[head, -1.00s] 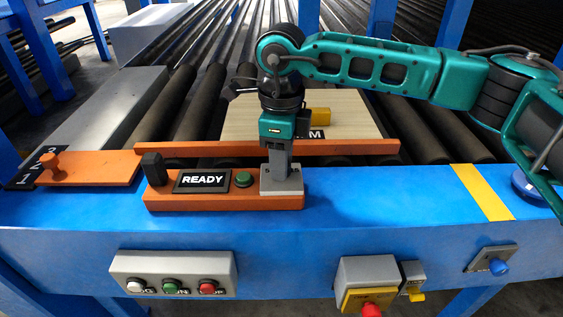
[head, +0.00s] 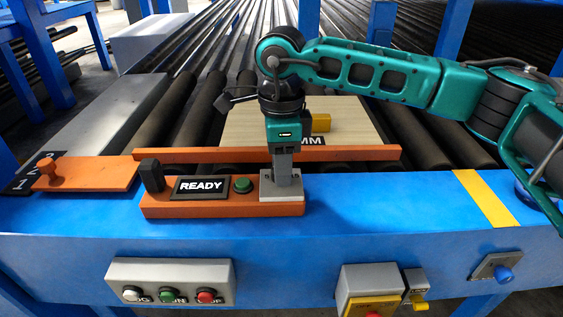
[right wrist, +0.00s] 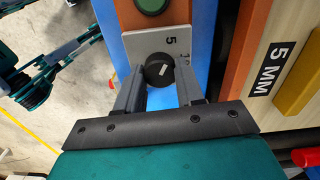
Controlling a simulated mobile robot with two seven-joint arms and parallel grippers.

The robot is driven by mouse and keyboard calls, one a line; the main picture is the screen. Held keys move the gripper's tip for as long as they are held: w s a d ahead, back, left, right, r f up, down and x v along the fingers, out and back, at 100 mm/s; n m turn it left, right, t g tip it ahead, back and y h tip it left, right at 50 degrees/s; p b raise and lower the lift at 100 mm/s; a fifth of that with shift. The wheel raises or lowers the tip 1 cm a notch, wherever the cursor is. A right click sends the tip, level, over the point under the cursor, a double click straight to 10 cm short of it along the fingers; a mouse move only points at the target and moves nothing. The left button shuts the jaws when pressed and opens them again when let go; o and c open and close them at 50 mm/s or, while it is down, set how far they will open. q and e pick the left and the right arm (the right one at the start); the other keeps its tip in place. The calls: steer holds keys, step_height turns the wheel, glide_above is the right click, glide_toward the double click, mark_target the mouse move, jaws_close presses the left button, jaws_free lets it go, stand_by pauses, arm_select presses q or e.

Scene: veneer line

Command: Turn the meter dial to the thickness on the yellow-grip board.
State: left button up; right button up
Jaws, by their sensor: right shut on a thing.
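The orange meter (head: 222,211) sits on the blue rail, with a READY display (head: 201,186) and a grey dial plate (head: 268,188) at its right end. My right gripper (head: 282,190) points down over that plate. In the right wrist view its fingers are shut on the black dial (right wrist: 158,70), which has a white mark. The plate (right wrist: 131,48) shows a 5; another marking is partly hidden by a finger. The pale board (head: 245,120) with a yellow grip (head: 321,123) lies behind the orange fence. Its label (right wrist: 290,68) reads 5 MM.
An orange fence bar (head: 350,153) runs behind the meter. A green button (head: 242,185) is beside the dial plate. An orange plate with a knob (head: 85,173) is at left. A button box (head: 172,272) hangs on the front.

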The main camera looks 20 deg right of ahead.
steer(key=o, duration=1)
steer(key=shift+o, duration=0.2)
steer(key=shift+r, duration=0.1)
arm_select(q)
steer(key=shift+s+a+p, duration=0.2)
steer(key=shift+a+p, duration=0.15)
steer(key=shift+p, duration=0.25)
arm_select(e)
step_height(320, 180, up, 13)
arm_select(q)
steer(key=shift+r, duration=0.15)
arm_select(e)
steer(key=shift+f, duration=0.2)
